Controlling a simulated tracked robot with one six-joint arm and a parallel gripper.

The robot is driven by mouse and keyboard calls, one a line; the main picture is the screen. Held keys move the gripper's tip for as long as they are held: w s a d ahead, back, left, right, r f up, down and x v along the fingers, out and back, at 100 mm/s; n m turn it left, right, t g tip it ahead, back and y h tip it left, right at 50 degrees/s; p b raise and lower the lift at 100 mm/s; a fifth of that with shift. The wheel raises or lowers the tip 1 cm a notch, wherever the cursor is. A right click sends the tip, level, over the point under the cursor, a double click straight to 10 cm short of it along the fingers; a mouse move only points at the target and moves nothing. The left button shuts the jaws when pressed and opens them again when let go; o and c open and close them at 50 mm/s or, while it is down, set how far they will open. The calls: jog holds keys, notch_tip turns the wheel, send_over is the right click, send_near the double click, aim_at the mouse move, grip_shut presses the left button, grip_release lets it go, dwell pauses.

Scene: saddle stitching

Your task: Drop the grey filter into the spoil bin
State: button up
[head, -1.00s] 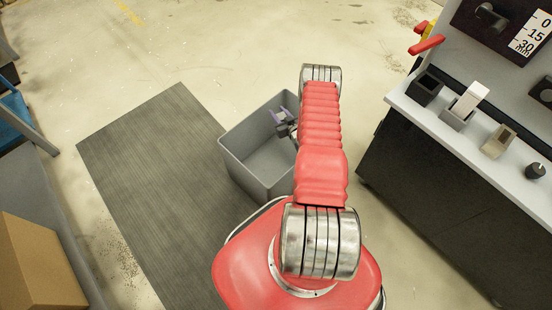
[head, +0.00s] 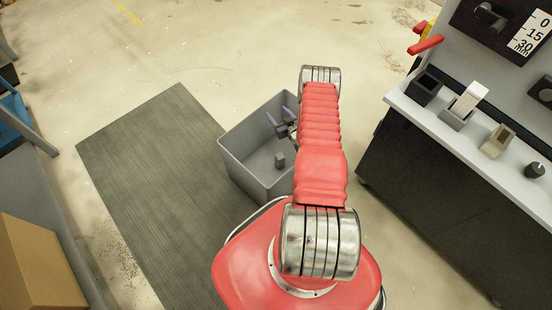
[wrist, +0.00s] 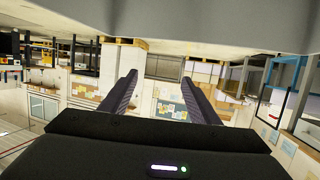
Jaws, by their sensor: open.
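The spoil bin (head: 240,168) is an open grey box on the floor, left of my arm in the head view. My gripper (head: 279,115) is over the far part of its opening, with its two purple fingers spread. A small dark grey block, which looks like the grey filter (head: 280,160), shows inside the bin's outline below the gripper, apart from the fingers. I cannot tell whether it rests on the bottom or is still in the air. In the wrist view my gripper (wrist: 160,80) is open with nothing between the fingers. My arm hides the bin's right side.
A dark mat (head: 150,170) lies left of the bin. A bench (head: 450,135) with several small holders stands at right. A cardboard box (head: 35,265) is at lower left. The floor beyond the bin is clear.

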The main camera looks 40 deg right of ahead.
jog(key=v, duration=1.3)
jog(key=shift+s, duration=0.3)
jog(key=shift+a+r, duration=0.1)
